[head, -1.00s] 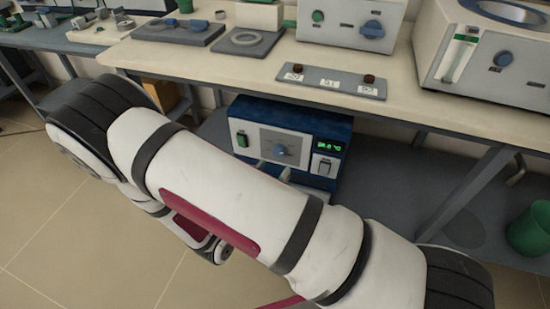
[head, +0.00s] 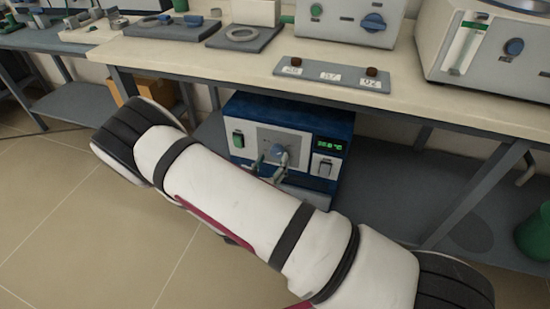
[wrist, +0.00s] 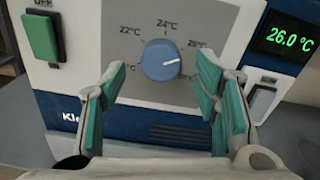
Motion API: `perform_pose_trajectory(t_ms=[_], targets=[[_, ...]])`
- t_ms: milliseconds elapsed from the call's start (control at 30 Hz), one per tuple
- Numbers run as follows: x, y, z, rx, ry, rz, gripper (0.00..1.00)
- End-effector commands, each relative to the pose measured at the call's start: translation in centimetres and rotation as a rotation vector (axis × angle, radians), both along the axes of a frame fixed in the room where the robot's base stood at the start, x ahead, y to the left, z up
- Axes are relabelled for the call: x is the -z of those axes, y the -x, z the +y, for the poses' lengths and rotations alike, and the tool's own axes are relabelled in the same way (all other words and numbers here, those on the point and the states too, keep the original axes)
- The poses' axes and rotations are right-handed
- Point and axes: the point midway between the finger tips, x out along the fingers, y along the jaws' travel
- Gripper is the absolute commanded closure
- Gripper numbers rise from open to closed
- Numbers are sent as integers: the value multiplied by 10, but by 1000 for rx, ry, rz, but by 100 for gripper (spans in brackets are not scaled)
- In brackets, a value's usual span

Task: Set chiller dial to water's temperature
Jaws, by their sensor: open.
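The chiller is a blue and white box (head: 318,125) on the shelf under the bench. Its round blue dial (wrist: 160,60) also shows in the head view (head: 279,152). The dial's white mark points right and slightly up. Labels 22°C and 24°C are readable around it; the label at the upper right is partly unclear and lower ones are partly hidden by my fingers. The green display (wrist: 290,36) reads 26.0 °C. My gripper (wrist: 159,73) is open in front of the dial, one teal-padded finger on each side, with visible gaps to it.
The bench top (head: 450,112) overhangs the chiller. A grey plate with number tags (head: 331,79) lies on the bench. A green bin (head: 534,235) stands at right.

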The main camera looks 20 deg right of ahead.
Motion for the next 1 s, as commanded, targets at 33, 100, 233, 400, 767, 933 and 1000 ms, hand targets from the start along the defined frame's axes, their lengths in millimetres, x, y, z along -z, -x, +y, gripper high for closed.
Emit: perform_pose_trajectory(t_ms=[33, 100, 233, 400, 767, 933, 1000], targets=[[1, -6, -6, 3, 0, -2, 44], [1, -14, -10, 2, -2, -1, 44], [1, -22, -17, 1, 0, 0, 44], [0, -26, -19, 0, 0, 0, 44], [0, -26, -19, 0, 0, 0, 80], [0, -26, -19, 0, 0, 1, 92], [0, -26, -19, 0, 3, 3, 92]])
